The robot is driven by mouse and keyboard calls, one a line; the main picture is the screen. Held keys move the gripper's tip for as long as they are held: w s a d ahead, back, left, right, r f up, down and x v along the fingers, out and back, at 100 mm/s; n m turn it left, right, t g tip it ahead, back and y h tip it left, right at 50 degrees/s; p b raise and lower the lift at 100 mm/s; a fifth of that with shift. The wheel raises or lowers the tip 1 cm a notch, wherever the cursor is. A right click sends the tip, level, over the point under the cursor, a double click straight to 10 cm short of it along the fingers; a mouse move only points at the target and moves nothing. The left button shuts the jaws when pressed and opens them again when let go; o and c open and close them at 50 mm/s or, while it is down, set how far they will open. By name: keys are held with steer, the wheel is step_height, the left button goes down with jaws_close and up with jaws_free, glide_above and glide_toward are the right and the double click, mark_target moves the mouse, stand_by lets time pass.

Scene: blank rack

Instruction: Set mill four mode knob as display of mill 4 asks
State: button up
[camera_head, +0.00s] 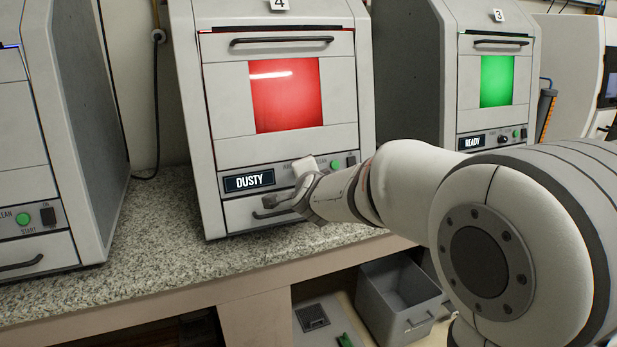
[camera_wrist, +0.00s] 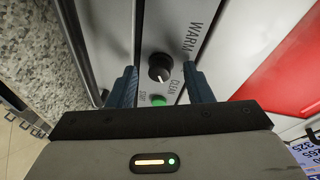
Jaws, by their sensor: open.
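Mill 4 (camera_head: 188,100) has a red-lit window (camera_head: 287,94), and its display (camera_head: 249,183) reads DUSTY. The black mode knob (camera_wrist: 160,67) shows in the wrist view, with WARM (camera_wrist: 189,38) and CLEAN (camera_wrist: 180,91) printed beside it. A pale mark on the knob's lower part points toward the CLEAN and green-button side. In the head view my gripper hides the knob. My gripper (camera_wrist: 160,70) is open, with one blue-grey finger on each side of the knob, and gaps show between fingers and knob.
The green start button (camera_wrist: 158,100) lies just below the knob, between the fingers. A dark handle (camera_head: 275,210) runs close to my gripper. Mill 3 (camera_head: 410,80), green-lit and reading READY, stands to the right. Bare granite counter (camera_head: 150,245) lies to the left.

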steer(key=p+v, duration=0.1)
steer(key=v, duration=0.6)
steer(key=shift+s+p, duration=0.4)
steer(key=shift+r, duration=0.15)
steer(key=s+d+r+n+g+p, duration=0.2)
steer(key=s+d+n+g+p, duration=0.2)
steer(key=s, duration=0.4)
steer(key=s+d+r+n+g+p, duration=0.2)
steer(key=s+d+n+g+p, duration=0.2)
steer(key=s+p, duration=0.4)
steer(key=s+d+r+n+g+h+p, duration=0.1)
steer(key=s+d+n+g+p, duration=0.3)
steer(key=s, duration=0.6)
steer(key=d+r+n+p, duration=0.1)
steer(key=d+p, duration=0.1)
steer(key=p, duration=0.1)
steer(key=shift+s+d+r, duration=0.2)
steer(key=shift+d+r, duration=0.05)
steer(key=shift+d, duration=0.1)
steer(key=shift+c, duration=0.3)
